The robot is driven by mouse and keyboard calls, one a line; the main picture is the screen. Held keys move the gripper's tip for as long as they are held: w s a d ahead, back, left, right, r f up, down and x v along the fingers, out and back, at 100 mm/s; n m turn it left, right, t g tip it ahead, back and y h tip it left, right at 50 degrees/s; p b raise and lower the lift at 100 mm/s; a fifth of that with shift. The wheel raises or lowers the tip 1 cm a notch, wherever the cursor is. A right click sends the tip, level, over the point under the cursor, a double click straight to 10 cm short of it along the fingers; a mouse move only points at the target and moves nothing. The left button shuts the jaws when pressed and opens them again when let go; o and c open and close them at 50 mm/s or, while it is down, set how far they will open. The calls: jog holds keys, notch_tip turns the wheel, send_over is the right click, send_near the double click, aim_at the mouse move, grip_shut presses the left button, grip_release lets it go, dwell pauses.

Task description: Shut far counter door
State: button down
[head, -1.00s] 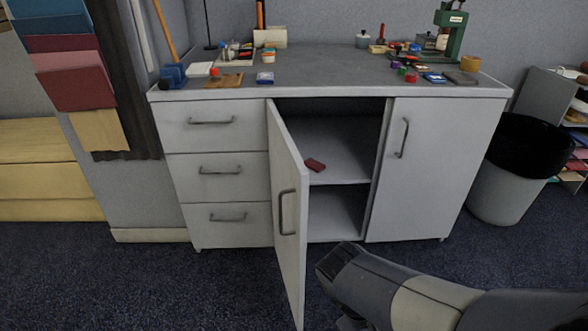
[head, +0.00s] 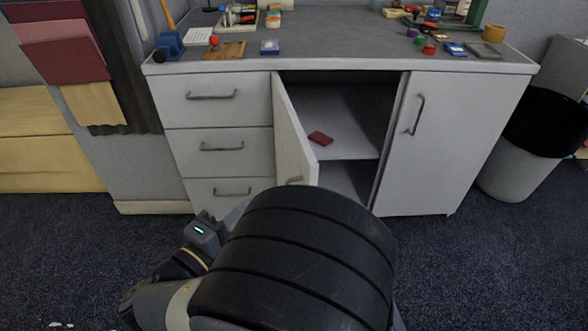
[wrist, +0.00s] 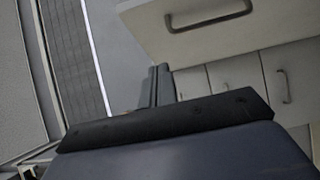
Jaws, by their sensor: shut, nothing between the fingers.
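The open counter door (head: 296,135) is a pale grey panel hinged beside the drawers, swung out toward me. Its lower part and most of its handle (head: 294,180) are hidden behind my arm in the head view. In the wrist view a pale panel with a bar handle, which looks like this door (wrist: 165,35), fills the upper right. My gripper (wrist: 158,84) shows there as two dark fingers close together, shut and empty, just below the panel's lower left edge. I cannot tell whether they touch it. In the head view my arm largely hides the gripper.
The counter (head: 345,62) holds several small items on top. Its drawers (head: 218,97) and right door (head: 450,140) are closed. A red block (head: 320,138) lies on the inner shelf. A grey bin (head: 520,165) stands at right.

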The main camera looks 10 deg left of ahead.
jog(key=b, duration=0.3)
send_near(301, 165)
jog(key=w+a, duration=0.1)
jog(key=w, duration=0.3)
jog(key=shift+w+d+r+b, duration=0.1)
jog(key=shift+w+d+b, duration=0.1)
jog(key=shift+d, duration=0.3)
jog(key=shift+w+d+r+b, duration=0.15)
jog(key=shift+w+d, duration=0.1)
jog(key=shift+d, duration=0.2)
jog(key=shift+w+d, duration=0.25)
jog(key=shift+d, duration=0.25)
jog(key=shift+d, duration=0.1)
